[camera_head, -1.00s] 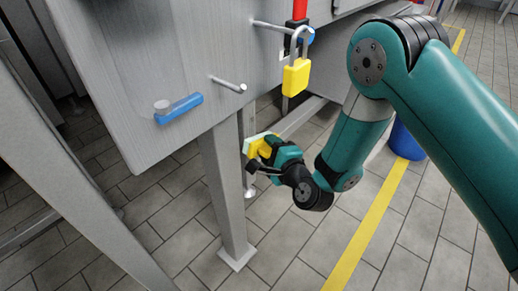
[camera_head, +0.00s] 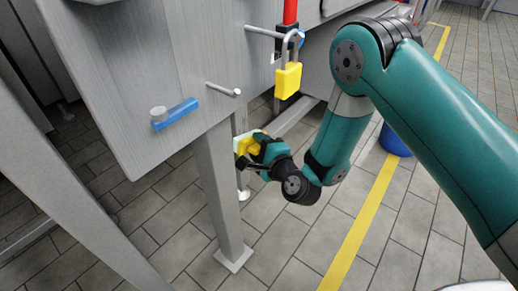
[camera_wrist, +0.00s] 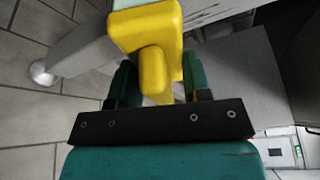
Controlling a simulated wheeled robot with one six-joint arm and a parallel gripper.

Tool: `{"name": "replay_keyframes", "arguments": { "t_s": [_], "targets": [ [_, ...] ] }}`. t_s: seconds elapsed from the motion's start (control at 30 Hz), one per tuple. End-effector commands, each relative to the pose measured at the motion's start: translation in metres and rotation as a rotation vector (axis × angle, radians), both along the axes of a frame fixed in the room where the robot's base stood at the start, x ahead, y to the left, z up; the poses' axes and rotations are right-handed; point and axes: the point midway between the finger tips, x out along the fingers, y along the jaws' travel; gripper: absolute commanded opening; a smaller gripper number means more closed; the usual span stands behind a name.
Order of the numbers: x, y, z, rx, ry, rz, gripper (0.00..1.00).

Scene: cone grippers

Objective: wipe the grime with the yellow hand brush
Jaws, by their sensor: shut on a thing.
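The yellow hand brush (camera_wrist: 150,28) is held in my gripper (camera_wrist: 158,88). In the wrist view its yellow handle sits between the two green fingers, and a pale green strip shows at its far edge. In the head view the brush (camera_head: 247,144) and my gripper (camera_head: 262,152) are beside a grey metal leg, below the cabinet's lower edge. My gripper is shut on the brush. I cannot make out any grime in these frames. I cannot tell whether the brush touches a surface.
A grey cabinet (camera_head: 130,70) stands above, with a blue-handled lever (camera_head: 175,115), a metal peg (camera_head: 223,90) and a yellow padlock (camera_head: 288,80) sticking out. A metal leg (camera_head: 222,200) is close to my gripper. A blue bin (camera_head: 394,142) stands behind my arm. Tiled floor is open at right.

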Motion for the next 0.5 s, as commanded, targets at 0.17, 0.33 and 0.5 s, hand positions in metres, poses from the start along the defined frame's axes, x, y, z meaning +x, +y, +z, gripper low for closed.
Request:
{"name": "replay_keyframes", "arguments": {
  "t_s": [0.17,0.33,0.5],
  "targets": [
    [0.011,-0.009,-0.006,0.001,-0.002,-0.003,0.22],
    [0.022,-0.014,-0.003,0.001,-0.003,-0.001,0.22],
    [0.029,-0.02,-0.002,0.0,-0.001,-0.001,0.22]
  ]
}}
